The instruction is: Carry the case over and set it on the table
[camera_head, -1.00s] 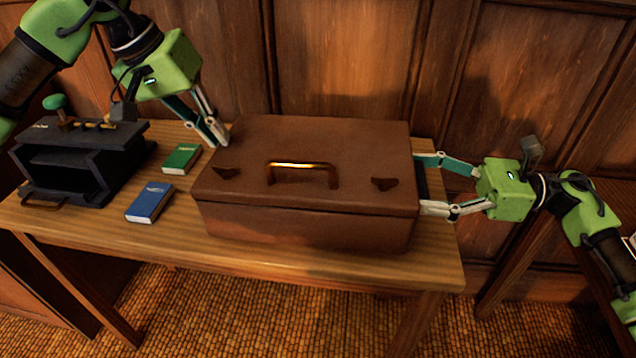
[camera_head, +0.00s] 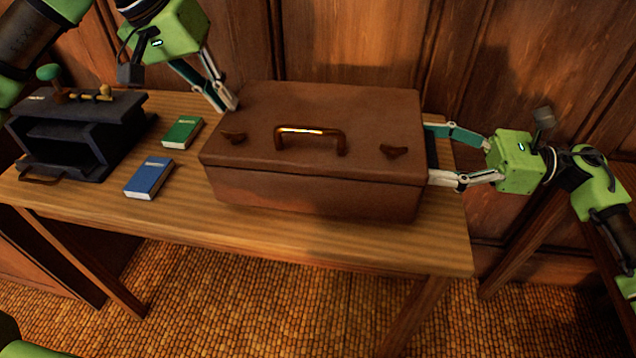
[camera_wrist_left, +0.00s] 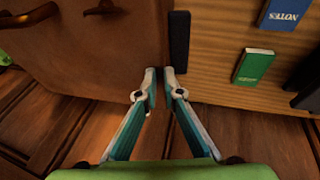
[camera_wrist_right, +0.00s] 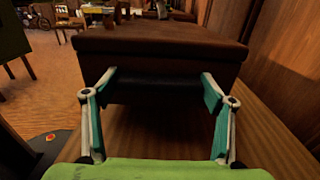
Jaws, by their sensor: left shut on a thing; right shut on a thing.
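The brown case (camera_head: 310,120) is level over the right part of the wooden table (camera_head: 300,240), with its lid shut and its brass-toned handle upright. I cannot tell whether its underside touches the tabletop. My left gripper (camera_head: 227,106) is at the case's left end, with its fingers close together by a dark side grip (camera_wrist_left: 179,40) in the left wrist view. My right gripper (camera_head: 442,157) is at the right end, its fingers wider apart and shut on a dark side grip (camera_wrist_right: 150,90). The case partly hides both holds.
A green book (camera_head: 182,132) and a blue book (camera_head: 149,178) lie left of the case. A black open-fronted press (camera_head: 75,135) stands at the table's left end. A panelled wall (camera_head: 350,45) rises close behind. Bare tabletop shows in front of the case.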

